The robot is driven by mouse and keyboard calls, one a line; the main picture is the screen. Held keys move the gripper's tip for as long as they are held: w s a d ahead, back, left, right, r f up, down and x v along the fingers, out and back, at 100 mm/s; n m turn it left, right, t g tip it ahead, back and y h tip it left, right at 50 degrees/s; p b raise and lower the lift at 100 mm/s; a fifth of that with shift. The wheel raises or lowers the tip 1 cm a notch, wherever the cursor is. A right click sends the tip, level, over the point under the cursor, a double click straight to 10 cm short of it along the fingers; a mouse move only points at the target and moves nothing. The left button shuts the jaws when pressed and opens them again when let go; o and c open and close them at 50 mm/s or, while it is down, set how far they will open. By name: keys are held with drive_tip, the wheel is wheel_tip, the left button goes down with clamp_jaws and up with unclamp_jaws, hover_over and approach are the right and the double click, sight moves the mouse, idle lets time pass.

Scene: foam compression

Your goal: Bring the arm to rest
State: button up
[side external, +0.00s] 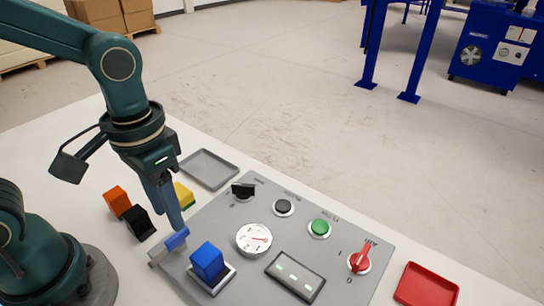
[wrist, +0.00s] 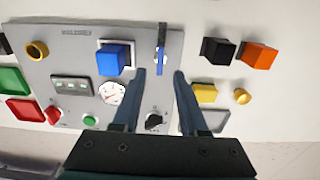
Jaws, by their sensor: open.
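My gripper (side external: 177,224) points down over the left edge of the grey control panel (side external: 225,210). In the wrist view its two fingers (wrist: 159,73) are apart, with nothing held. A blue-handled lever (side external: 176,240) is by the fingertips in the side view. In the wrist view the lever (wrist: 160,60) shows between and just beyond the fingertips; I cannot tell whether they touch it. A blue foam block (side external: 208,261) sits on a pale square plate right of the lever, and a round dial gauge (side external: 254,239) is beside it.
The panel also has a black knob (side external: 242,190), black button (side external: 283,207), green button (side external: 319,228), red switch (side external: 359,261) and display (side external: 295,276). Orange (side external: 117,201), black (side external: 139,222) and yellow (side external: 184,195) blocks stand left. Grey (side external: 209,168) and red (side external: 427,287) trays flank the panel.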

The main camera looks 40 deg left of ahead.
drive_tip(key=s+a+r+t, duration=0.1)
drive_tip(key=a+r+t, duration=0.2)
drive_tip(key=r+t, duration=0.2)
drive_tip(key=shift+a+r+t, duration=0.25)
drive_tip(key=shift+r+t, duration=0.05)
drive_tip(key=shift+r, duration=0.3)
